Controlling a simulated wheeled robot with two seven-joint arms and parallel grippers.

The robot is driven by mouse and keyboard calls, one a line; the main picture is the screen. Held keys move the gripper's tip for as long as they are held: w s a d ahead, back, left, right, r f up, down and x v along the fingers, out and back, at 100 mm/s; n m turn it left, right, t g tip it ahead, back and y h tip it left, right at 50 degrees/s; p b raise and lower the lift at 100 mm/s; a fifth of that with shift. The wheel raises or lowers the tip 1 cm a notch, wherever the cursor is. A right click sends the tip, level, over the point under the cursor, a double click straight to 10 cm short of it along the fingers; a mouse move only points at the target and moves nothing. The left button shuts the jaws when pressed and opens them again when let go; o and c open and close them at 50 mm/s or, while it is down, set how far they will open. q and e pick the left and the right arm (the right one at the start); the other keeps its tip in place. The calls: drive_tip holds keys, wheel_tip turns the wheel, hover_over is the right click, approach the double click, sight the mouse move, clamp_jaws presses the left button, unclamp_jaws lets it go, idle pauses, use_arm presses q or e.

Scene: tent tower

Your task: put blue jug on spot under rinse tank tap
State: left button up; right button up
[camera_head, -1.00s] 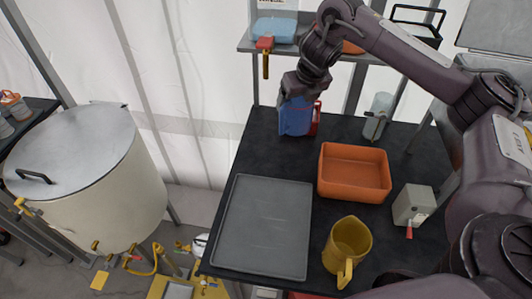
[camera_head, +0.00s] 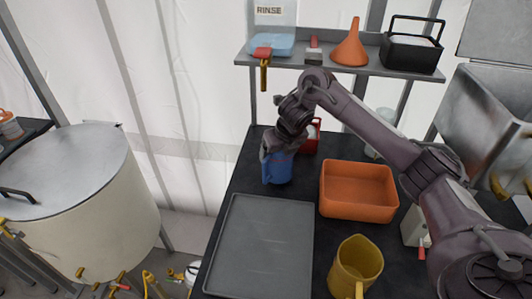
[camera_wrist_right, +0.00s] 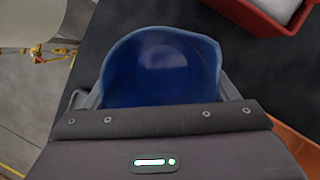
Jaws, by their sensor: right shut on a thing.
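The blue jug (camera_head: 277,168) is in my right gripper (camera_head: 278,150), at the left part of the dark table, behind the grey tray. The rinse tank tap (camera_head: 264,72), brass with a red handle, hangs at the front of the shelf under the RINSE sign (camera_head: 270,11), beyond the jug. No marked spot shows beneath it. My left gripper is not in view.
A red container (camera_head: 310,138) stands close behind the jug to the right. An orange bin (camera_head: 358,212), yellow jug (camera_head: 352,270) and grey tray (camera_head: 258,250) occupy the table. A large pale tank (camera_head: 85,215) stands left. Dark tabletop (camera_head: 258,138) below the tap is bare.

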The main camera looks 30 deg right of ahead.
drive_tip(key=w+a, duration=0.2)
drive_tip(key=a, duration=0.1)
drive_tip(key=shift+r+p, duration=0.1)
drive_tip(key=shift+p, duration=0.2)
drive_tip(key=shift+w+f, duration=0.1)
drive_tip(key=shift+f, duration=0.2)
drive_tip(key=shift+a+f+p, duration=0.1)
drive_tip(key=shift+f+p, duration=0.25)
drive_tip(key=shift+o, duration=0.2)
drive_tip(key=shift+c, duration=0.2)
drive_tip(key=o, duration=1)
drive_tip(key=shift+f, duration=0.1)
drive_tip(key=s+r, duration=0.3)
drive_tip(key=s, duration=1)
drive_tip(key=shift+a, duration=0.35)
